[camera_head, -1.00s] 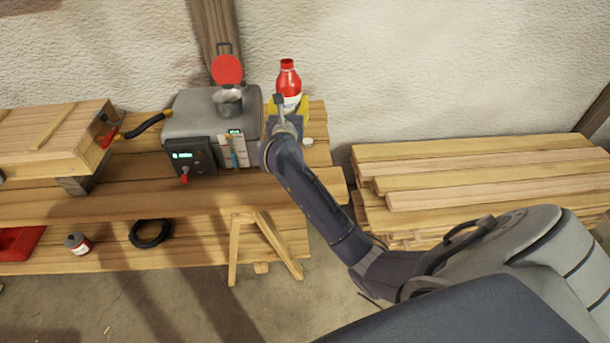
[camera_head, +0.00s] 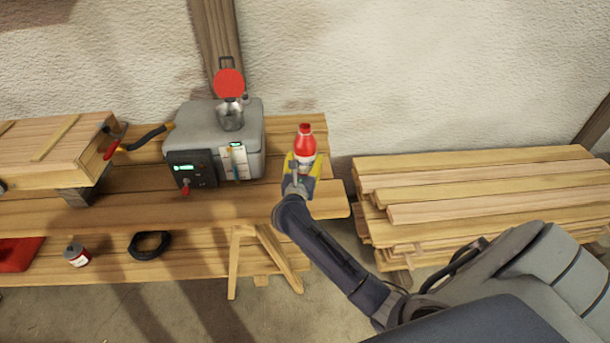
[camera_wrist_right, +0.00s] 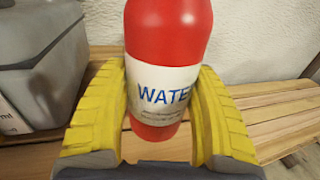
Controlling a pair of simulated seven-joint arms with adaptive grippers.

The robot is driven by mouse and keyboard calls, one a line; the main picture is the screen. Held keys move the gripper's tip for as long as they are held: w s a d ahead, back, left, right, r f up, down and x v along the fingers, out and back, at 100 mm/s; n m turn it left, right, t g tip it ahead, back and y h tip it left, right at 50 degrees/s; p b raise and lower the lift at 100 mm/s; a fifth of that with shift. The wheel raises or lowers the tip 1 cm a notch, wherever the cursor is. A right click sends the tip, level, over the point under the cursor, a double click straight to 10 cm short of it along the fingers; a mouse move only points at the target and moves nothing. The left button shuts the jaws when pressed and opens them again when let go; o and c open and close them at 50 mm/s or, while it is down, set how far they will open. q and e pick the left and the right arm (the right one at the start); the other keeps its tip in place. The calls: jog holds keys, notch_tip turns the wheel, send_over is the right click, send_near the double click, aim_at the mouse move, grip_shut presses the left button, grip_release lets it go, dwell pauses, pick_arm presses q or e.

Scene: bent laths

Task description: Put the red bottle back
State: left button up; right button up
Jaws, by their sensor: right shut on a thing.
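The red bottle (camera_head: 305,140) is upright near the right end of the workbench in the head view. In the right wrist view the red bottle (camera_wrist_right: 168,38) has a white label reading "WATE" and stands between two yellow fingers. My right gripper (camera_head: 301,168) is shut on it, one finger on each side of the label; in the wrist view the right gripper (camera_wrist_right: 165,100) hides little of the bottle. I cannot tell whether its base touches the bench. My left gripper is not in view.
A grey machine (camera_head: 225,140) with an open red lid (camera_head: 229,83) stands left of the bottle. A wooden box (camera_head: 60,148) is further left. Stacked planks (camera_head: 480,180) lie at right. A can (camera_head: 77,256) and black coil (camera_head: 150,244) lie on the lower shelf.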

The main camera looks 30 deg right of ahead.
jog(key=shift+f, duration=3.25)
jog(key=shift+f, duration=0.15)
jog(key=o, duration=1.3)
jog(key=shift+c, duration=0.2)
